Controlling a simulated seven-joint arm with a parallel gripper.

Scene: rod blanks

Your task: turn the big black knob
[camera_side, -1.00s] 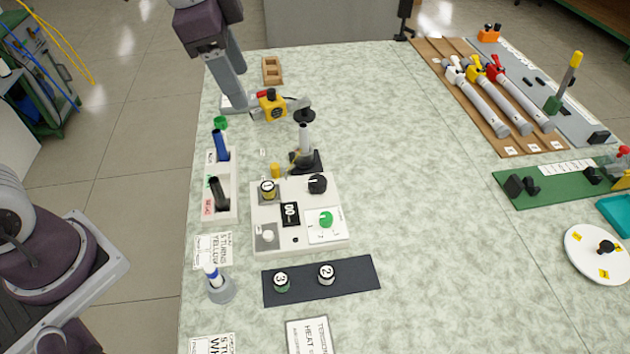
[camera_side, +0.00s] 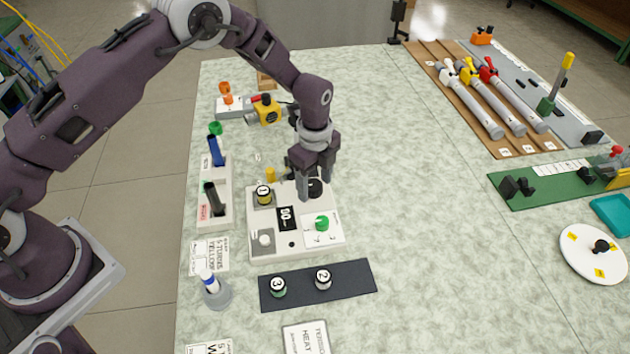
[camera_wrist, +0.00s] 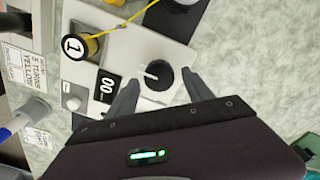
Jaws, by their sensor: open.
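The big black knob (camera_side: 315,187) sits at the back right of a white control panel (camera_side: 262,222). In the wrist view the knob (camera_wrist: 157,75) is round and black with a white pointer line. My gripper (camera_side: 317,193) points down over it, and in the side view its fingers partly hide it. In the wrist view the gripper (camera_wrist: 160,78) is open, with one finger on each side of the knob. A gap shows beside the knob there; I cannot tell whether either finger touches it.
A yellow cable (camera_wrist: 128,20) runs near the knob.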

